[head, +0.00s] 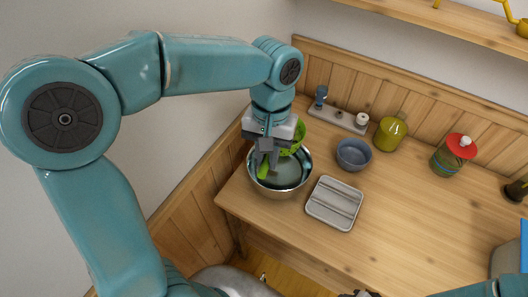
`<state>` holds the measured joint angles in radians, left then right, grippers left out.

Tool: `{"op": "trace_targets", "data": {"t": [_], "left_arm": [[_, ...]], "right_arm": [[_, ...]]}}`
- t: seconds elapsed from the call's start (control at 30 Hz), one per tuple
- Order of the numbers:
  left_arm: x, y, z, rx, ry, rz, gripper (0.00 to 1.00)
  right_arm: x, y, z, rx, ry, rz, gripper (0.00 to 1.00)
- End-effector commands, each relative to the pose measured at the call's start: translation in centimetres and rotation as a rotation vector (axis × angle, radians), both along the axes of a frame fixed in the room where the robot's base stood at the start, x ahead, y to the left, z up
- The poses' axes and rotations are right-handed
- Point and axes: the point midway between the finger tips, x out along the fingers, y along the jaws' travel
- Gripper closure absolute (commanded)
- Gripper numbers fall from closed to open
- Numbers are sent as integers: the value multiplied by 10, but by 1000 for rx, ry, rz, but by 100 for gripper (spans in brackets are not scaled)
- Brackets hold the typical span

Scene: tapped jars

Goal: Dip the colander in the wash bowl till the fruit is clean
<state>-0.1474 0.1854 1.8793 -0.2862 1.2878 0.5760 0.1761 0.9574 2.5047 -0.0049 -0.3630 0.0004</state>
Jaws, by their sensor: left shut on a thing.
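A shiny metal wash bowl (303,183) stands at the left end of the wooden table, with greyish water inside. My left gripper (266,160) points down over the bowl and is shut on a bright green piece, which I take to be the colander (263,171). More green shows to the right of the jaws, above the bowl's back rim. The colander's lower part and its contact with the water are hard to make out. The gripper hides much of it, and I cannot make out any fruit.
A ribbed grey tray (334,204) lies right of the bowl. Behind stand a blue-grey bowl (354,154), a yellow-green jar (389,134), a red-topped jar (454,153) and a grey strip (338,119) with a blue tap. The table's middle right is clear.

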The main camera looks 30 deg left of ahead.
Motion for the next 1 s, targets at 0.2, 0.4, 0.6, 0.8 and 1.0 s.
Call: {"op": "trace_targets", "data": {"t": [0.2, 0.4, 0.6, 0.8, 1.0], "left_arm": [[0, 0, -6, 1, -8, 0, 100], [0, -1, -24, 1, -7, 0, 100], [0, 0, -42, 1, -8, 0, 100], [0, 0, -59, 2, -7, 0, 100], [0, 0, -76, 2, -9, 0, 100]], "right_arm": [[0, 0, -5, 0, 0, 0, 57], [0, 0, -19, 0, 0, 0, 57], [0, 0, -32, 0, 0, 0, 57], [0, 0, -46, 0, 0, 0, 57], [0, 0, -59, 0, 0, 0, 57]]}}
